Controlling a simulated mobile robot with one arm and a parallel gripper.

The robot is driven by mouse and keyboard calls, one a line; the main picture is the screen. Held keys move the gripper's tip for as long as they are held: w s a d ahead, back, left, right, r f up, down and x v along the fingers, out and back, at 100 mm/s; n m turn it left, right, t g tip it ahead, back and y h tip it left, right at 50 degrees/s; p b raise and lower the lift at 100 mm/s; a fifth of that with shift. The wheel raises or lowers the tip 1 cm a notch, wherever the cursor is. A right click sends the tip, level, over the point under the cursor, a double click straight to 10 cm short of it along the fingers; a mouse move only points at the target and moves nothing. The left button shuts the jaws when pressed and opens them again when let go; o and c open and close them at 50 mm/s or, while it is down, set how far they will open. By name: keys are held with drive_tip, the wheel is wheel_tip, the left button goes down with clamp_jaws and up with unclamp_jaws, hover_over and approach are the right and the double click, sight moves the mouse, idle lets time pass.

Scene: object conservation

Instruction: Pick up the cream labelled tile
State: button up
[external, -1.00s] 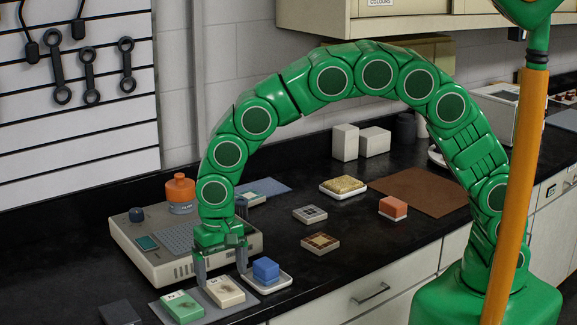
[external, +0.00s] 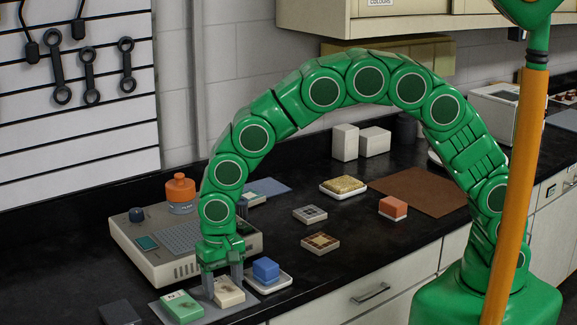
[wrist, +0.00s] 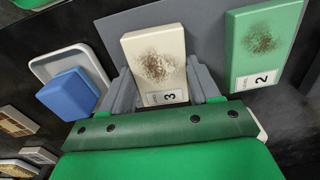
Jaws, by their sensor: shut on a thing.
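The cream labelled tile (external: 228,291) lies on a grey mat (external: 197,312) near the counter's front edge. In the wrist view the cream tile (wrist: 155,62) shows a dark speckled patch and a white label with a 3. My gripper (external: 223,290) points down over it, with one finger on each side. In the wrist view my gripper's fingers (wrist: 164,88) are shut on the tile's two sides. The tile appears still at mat level; I cannot see a gap under it.
A green tile (external: 182,307) labelled 2 lies close beside it on the mat. A blue block (external: 265,269) stands in a white tray (external: 282,281) just to the right. A beige device (external: 180,240) stands behind. A dark block (external: 120,312) is at left.

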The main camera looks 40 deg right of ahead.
sight(223, 287)
drive_tip(key=shift+r, duration=0.55)
wheel_tip(223, 287, up, 2)
drive_tip(key=shift+r, duration=0.15)
drive_tip(key=s+d+r, duration=0.8)
drive_tip(key=d+r, duration=0.1)
drive_tip(key=d, duration=0.2)
drive_tip(key=shift+d+r, duration=0.25)
drive_tip(key=shift+r, duration=0.05)
